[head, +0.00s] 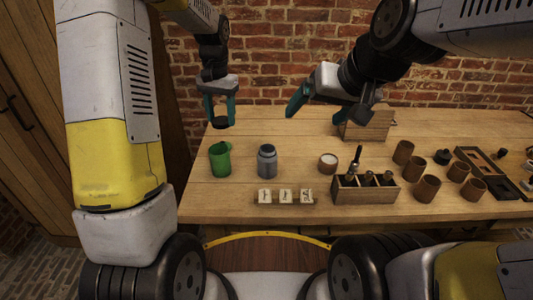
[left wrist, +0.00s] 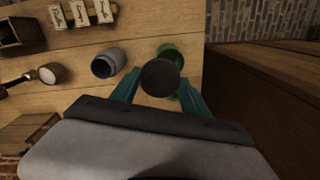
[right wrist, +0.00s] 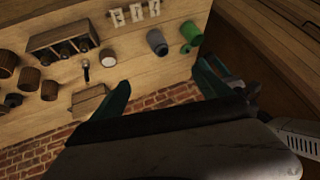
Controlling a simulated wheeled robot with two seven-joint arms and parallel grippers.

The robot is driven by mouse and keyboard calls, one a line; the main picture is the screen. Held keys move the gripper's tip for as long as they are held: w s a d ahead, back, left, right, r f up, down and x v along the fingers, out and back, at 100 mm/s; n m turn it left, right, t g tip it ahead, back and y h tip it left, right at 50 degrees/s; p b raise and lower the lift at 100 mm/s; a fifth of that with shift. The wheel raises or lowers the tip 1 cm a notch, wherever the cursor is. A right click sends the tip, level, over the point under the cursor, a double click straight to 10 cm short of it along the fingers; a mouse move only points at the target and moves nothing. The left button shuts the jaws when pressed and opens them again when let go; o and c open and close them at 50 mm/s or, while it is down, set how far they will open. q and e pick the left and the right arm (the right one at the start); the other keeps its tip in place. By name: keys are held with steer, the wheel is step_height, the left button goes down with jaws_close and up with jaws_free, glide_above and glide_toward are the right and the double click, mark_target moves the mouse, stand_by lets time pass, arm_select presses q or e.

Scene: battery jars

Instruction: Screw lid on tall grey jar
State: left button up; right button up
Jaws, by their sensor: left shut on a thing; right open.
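The tall grey jar (head: 267,161) stands upright on the table, right of a green container; it also shows in the left wrist view (left wrist: 110,61) and right wrist view (right wrist: 157,42). In the left wrist view its top looks dark and open. My left gripper (head: 220,118) is shut on a dark round lid (left wrist: 160,77), held above the table near the green container and apart from the grey jar. My right gripper (right wrist: 163,88) is open and empty, raised over the back of the table; it shows in the head view too.
The green container (head: 220,160) stands left of the grey jar. Labelled blocks (head: 286,197) lie in front. A small pale-topped pot (head: 328,163), a wooden rack of dark bottles (head: 365,190) and several brown cups (head: 426,189) are to the right. A wooden box (head: 366,127) stands at the back.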

steer(key=w+a+f+m+t, duration=0.2)
steer(key=w+a+f, duration=0.3)
steer(key=w+a, duration=0.25)
steer(key=w+a+f+m+t, duration=0.1)
steer(key=w+a+f, duration=0.4)
steer(key=w+a, duration=0.3)
steer(key=m+t+h, duration=0.2)
steer(key=t+h, duration=0.1)
steer(key=h, duration=0.4)
glide_toward(270, 156)
steer(key=w+f, duration=0.1)
steer(key=w+a+f, duration=0.1)
steer(key=w, duration=0.1)
steer(key=w+f, duration=0.1)
steer(key=shift+w+a+f, duration=0.1)
steer(key=shift+w+a, duration=0.05)
steer(key=shift+a, duration=0.15)
steer(key=shift+s+d+f+h, duration=0.2)
steer(key=shift+s+h, duration=0.15)
steer(key=shift+h, duration=0.15)
arm_select(q)
steer(key=d+f+m, duration=0.2)
steer(key=d, duration=1.2)
steer(key=shift+w+f, duration=0.2)
steer(key=shift+f, duration=0.1)
steer(key=shift+d, duration=0.1)
arm_select(e)
steer(key=shift+w, duration=0.1)
steer(key=x, duration=1.2)
